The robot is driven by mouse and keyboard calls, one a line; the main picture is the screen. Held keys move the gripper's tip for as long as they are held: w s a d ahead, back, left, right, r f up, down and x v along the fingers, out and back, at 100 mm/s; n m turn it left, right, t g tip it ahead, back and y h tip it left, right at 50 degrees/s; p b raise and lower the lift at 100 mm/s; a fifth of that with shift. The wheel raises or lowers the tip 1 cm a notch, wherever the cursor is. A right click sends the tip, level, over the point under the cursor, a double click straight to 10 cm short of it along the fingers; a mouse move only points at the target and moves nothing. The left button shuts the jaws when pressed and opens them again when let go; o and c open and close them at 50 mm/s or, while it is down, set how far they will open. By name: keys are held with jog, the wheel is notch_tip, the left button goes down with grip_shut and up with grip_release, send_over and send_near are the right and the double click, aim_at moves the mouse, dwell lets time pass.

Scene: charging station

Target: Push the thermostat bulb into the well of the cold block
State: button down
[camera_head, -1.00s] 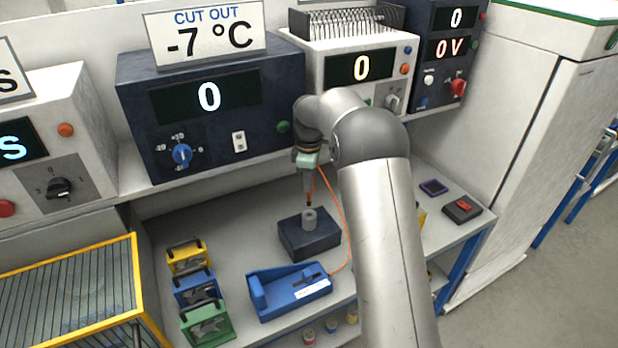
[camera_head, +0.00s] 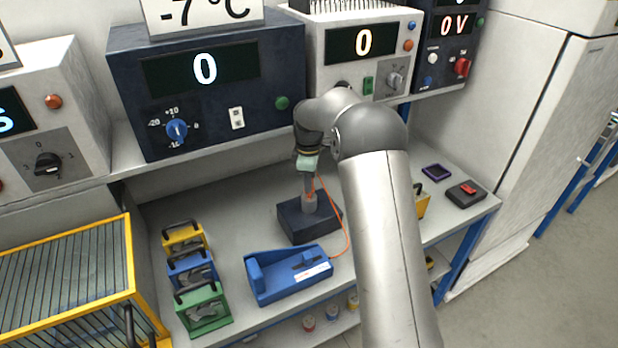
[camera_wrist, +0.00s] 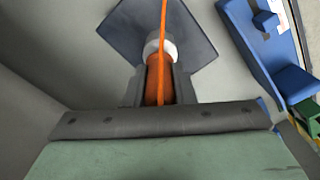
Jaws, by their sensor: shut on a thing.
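The cold block is a dark square block (camera_head: 296,222) with a light grey round well (camera_head: 309,205) standing on its top, in the middle of the bench. My gripper (camera_head: 309,190) points down right over the well. In the wrist view my gripper (camera_wrist: 160,88) is shut on an orange-brown bulb (camera_wrist: 153,72) with an orange lead (camera_wrist: 163,25). The bulb's lower end meets the pale ring of the well (camera_wrist: 150,48). How deep it sits inside is hidden by the fingers and the ring.
A blue holder (camera_head: 288,276) stands in front of the block. Several coloured handled cases (camera_head: 203,308) and a yellow-framed rack (camera_head: 128,255) are at left. A dark cabinet with a dial (camera_head: 205,100) is behind. A black box with a red switch (camera_head: 466,195) is at right.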

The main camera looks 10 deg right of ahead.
jog(key=shift+f, duration=0.25)
jog(key=c, duration=1.1)
grip_release()
jog(key=shift+c, duration=0.2)
notch_tip(320, 180, up, 17)
jog(key=b, duration=0.2)
jog(key=s+r+m, duration=0.2)
jog(key=s+m, duration=0.2)
jog(key=s, duration=0.6)
jog(key=s+f+m, duration=0.3)
jog(key=s+f, duration=0.1)
jog(key=s, duration=0.6)
jog(key=s+f+m, duration=0.3)
jog(key=s, duration=0.7)
jog(key=s+f+m, duration=0.3)
jog(key=s+f, duration=0.1)
jog(key=s, duration=0.6)
jog(key=shift+f+m+t, duration=0.35)
jog(key=shift+m+t, duration=0.05)
